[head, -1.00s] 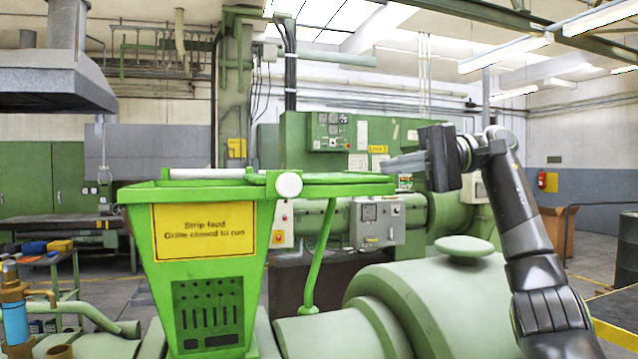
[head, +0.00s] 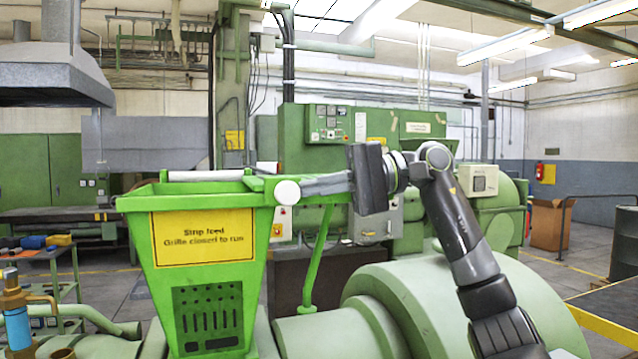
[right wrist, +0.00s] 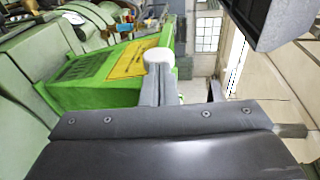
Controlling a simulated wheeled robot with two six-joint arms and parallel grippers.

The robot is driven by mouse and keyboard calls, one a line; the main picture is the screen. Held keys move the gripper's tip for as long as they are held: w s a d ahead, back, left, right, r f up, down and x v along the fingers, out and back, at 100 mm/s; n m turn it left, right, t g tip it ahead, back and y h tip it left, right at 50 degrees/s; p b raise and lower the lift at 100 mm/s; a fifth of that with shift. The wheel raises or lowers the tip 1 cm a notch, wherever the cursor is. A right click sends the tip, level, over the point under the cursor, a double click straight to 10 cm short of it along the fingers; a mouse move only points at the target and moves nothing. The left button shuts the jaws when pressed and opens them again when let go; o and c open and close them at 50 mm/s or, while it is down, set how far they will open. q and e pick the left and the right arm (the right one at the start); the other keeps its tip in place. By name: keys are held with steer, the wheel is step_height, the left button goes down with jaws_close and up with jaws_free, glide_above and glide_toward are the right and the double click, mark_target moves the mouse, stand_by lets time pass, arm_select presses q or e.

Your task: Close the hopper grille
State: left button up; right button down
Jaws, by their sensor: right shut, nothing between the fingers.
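The green hopper (head: 207,270) stands at the left with a yellow sign reading "Grille closed to run". The green grille (head: 330,198) extends flat to the right from the hopper's top, out beyond its rim, over a slanted green strut; my gripper partly hides it. A round white knob (head: 287,192) sits at the hopper's top right corner. My right gripper (head: 308,187) is shut and empty, pointing left, with its tips close to the knob. In the right wrist view the knob (right wrist: 158,58) shows just beyond the fingertips; I cannot tell whether they touch. My left gripper is not in view.
A large pale green machine housing (head: 450,300) lies below my right arm. A white roller (head: 207,175) lies along the hopper's back rim. A blue and brass fitting (head: 15,315) stands at lower left. Green control cabinets (head: 335,130) stand behind.

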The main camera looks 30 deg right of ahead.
steer(key=s+r+p+x, duration=0.1)
steer(key=x, duration=0.9)
steer(key=s+a+r+x, duration=0.1)
steer(key=r+x, duration=0.1)
steer(key=x, duration=0.7)
steer(key=shift+a+p, duration=0.4)
steer(key=shift+a, duration=0.2)
